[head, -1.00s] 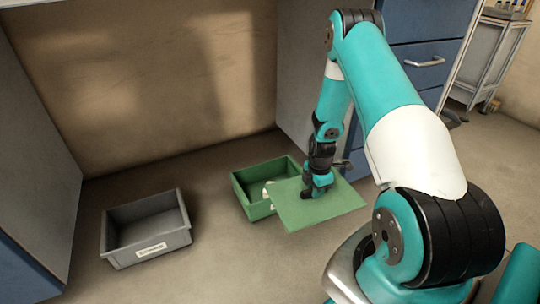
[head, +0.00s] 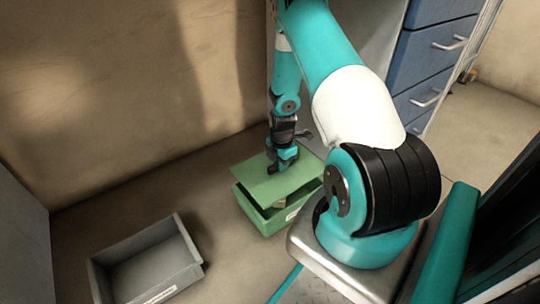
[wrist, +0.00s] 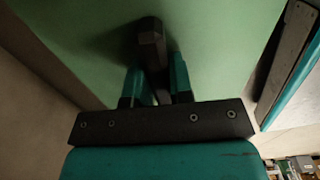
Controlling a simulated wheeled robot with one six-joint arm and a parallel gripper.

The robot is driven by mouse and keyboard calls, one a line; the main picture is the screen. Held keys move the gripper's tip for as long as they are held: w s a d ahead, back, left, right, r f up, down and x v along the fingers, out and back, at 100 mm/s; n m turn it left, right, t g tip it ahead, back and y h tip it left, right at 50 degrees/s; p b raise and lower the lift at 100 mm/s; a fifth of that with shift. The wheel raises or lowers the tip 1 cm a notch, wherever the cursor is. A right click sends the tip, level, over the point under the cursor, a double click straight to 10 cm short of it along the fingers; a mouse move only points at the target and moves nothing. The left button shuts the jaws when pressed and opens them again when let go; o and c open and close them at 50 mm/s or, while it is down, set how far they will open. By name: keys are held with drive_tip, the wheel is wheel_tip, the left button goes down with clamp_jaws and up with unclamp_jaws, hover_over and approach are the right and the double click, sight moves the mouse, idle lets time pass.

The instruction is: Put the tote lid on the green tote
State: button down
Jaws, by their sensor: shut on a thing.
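The green tote (head: 266,224) stands on the floor near the middle of the head view, its label on the front side. The flat green tote lid (head: 255,186) is above the tote, tilted or turned relative to its rim. A dark gap shows between the lid and the near rim, with a small pale patch inside that I cannot identify. My gripper (head: 282,168) is over the lid and shut on its handle. In the wrist view the lid fills the upper middle, and my gripper (wrist: 155,85) is around the dark handle (wrist: 150,45).
A grey open tote (head: 188,238) stands on the floor to the left, apart from the green one. A blue drawer cabinet (head: 428,75) stands at the back right. A tan wall (head: 110,90) is behind. Floor shows between the two totes.

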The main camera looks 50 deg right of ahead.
drive_tip(key=shift+w+f, duration=0.1)
wheel_tip(320, 180, down, 2)
drive_tip(key=shift+d+f+b, duration=0.15)
drive_tip(key=shift+f+b, duration=0.05)
drive_tip(key=shift+b, duration=1)
drive_tip(key=shift+f+b, duration=1.8)
drive_tip(key=shift+f, duration=0.55)
drive_tip(key=c, duration=0.9)
unclamp_jaws()
wheel_tip(320, 180, up, 12)
drive_tip(key=p, duration=0.6)
drive_tip(key=shift+p, duration=0.35)
